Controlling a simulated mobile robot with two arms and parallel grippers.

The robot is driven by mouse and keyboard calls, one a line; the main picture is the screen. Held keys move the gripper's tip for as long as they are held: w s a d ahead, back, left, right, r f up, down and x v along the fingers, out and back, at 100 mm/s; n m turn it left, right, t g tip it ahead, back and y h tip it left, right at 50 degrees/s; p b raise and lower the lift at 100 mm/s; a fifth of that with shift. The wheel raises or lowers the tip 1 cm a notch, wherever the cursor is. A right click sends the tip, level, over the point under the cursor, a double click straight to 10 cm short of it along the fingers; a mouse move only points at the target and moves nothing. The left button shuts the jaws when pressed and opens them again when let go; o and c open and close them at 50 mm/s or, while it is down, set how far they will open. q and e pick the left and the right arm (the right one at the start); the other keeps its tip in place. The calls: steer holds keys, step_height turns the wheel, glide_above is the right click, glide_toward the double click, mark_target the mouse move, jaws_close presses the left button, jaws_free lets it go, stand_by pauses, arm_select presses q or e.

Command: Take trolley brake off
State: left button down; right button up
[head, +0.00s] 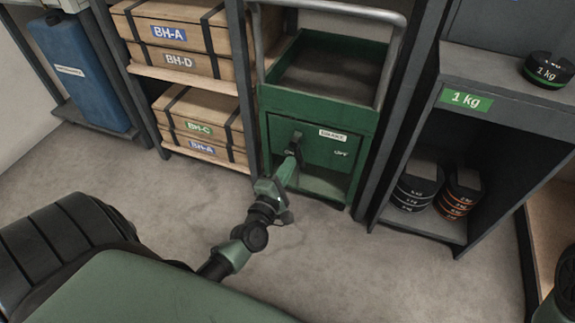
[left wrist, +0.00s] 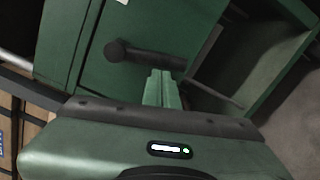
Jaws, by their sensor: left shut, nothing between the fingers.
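The green trolley (head: 320,112) stands in a bay between dark posts, with a grey tube handle (head: 260,45). Its front panel has a white label that seems to read BRAKE (head: 333,134) and an OFF mark (head: 341,153) to the right of the lever. The black brake lever (head: 297,136) is on the panel's left part, its lower part hidden by my gripper. In the left wrist view the lever (left wrist: 150,56) is a dark bar with a round pivot end. My left gripper (head: 293,158) is shut and empty, its fingertips (left wrist: 160,74) close at the bar; contact cannot be told.
Wooden boxes (head: 185,62) fill the shelf left of the trolley, with a blue canister (head: 80,70) further left. A grey shelf (head: 505,95) with black weights (head: 415,188) stands right. The floor (head: 330,255) in front is clear.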

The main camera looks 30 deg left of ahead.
arm_select(q)
steer(key=shift+d+n, duration=0.25)
steer(key=shift+n, duration=0.05)
steer(key=d+n, duration=0.1)
steer(key=n, duration=0.2)
steer(key=shift+w+d+b, duration=0.25)
steer(key=shift+d+b, duration=0.1)
steer(key=shift+d, duration=0.05)
steer(key=w+d+r+n+y, duration=0.1)
steer(key=d+r+n, duration=0.3)
steer(key=n, duration=0.7)
steer(key=shift+d+r+n+b, duration=0.15)
steer(key=shift+n+b, duration=0.25)
steer(key=shift+b, duration=0.05)
steer(key=v, duration=0.7)
steer(key=shift+s, duration=0.35)
